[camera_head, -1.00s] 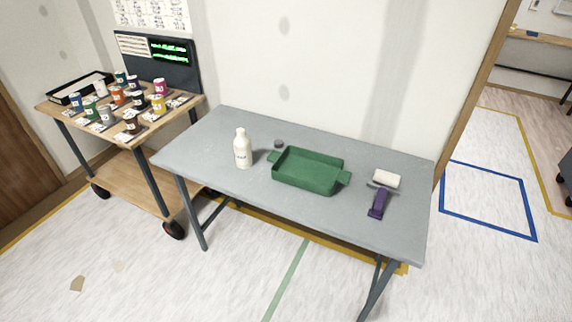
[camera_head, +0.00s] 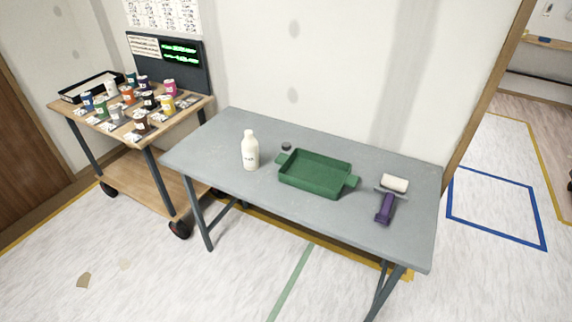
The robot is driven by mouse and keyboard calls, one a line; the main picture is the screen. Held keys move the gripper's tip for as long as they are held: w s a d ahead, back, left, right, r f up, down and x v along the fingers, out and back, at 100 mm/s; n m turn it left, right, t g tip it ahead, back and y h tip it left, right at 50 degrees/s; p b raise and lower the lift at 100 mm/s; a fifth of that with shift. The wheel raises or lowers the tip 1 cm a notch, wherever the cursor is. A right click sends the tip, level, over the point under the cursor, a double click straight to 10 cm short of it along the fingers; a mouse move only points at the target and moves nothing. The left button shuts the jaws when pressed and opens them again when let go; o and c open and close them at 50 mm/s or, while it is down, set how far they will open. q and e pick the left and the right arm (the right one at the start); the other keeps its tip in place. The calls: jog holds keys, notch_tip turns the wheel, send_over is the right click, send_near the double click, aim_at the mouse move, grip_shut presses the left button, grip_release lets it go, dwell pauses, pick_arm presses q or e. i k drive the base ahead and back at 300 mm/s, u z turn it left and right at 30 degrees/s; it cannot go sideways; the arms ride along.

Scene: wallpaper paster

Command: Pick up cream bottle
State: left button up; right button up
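The cream bottle (camera_head: 250,152) stands upright on the left part of the grey table (camera_head: 225,187). It has a narrow neck, a pale cap and small dark lettering on its front. Nothing touches it. Neither of my grippers is in view.
A green tray (camera_head: 316,174) with side handles sits mid-table, right of the bottle. A small dark round object (camera_head: 286,146) lies behind them. A paint roller with a purple handle (camera_head: 385,209) lies at the right. A wooden cart (camera_head: 146,183) with several small jars stands at the left.

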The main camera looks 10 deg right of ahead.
aim_at(249, 145)
jog(key=u, duration=0.15)
jog(key=i, duration=1.5)
jog(key=z, duration=0.6)
